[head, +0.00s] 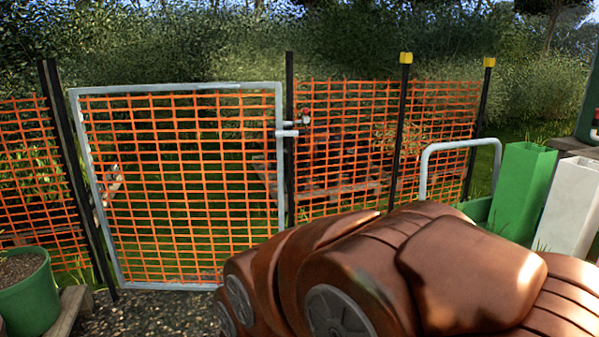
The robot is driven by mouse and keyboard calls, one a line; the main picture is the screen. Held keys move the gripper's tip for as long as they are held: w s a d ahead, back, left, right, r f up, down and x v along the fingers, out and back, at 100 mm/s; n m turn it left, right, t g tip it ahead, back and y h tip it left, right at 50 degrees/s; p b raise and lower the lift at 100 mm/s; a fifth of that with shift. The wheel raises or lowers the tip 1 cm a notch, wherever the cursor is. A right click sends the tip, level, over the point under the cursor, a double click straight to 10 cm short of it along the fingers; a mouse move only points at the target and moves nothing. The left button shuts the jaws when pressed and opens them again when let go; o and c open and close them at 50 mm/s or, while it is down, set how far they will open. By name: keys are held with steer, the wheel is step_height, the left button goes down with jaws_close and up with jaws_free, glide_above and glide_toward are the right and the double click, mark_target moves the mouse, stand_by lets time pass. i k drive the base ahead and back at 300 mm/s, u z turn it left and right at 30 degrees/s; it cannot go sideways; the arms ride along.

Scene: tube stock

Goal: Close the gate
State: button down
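The gate (175,88) is a grey metal frame filled with orange mesh, left of the middle in the head view. Its left side stands close beside a dark post (75,170). Its right side is close beside another dark post (290,180). A small grey latch piece (287,133) sits at the gate's right edge and reaches toward that post. The gate looks nearly in line with the fence, but I cannot tell whether it is latched. My gripper is not in view. My brown arm covers the lower right and hides part of the ground near the gate's right foot.
Orange mesh fence (345,150) runs on to the right, with yellow-capped posts (405,58). A green planter pot (27,295) stands at the lower left beside timber. A green bin (522,190) and a white bin (568,205) stand at right. Gravel (150,312) lies before the gate.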

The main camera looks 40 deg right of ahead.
mark_target(77, 125)
steer(key=u, duration=0.05)
steer(key=i, duration=0.85)
steer(key=u, duration=0.4)
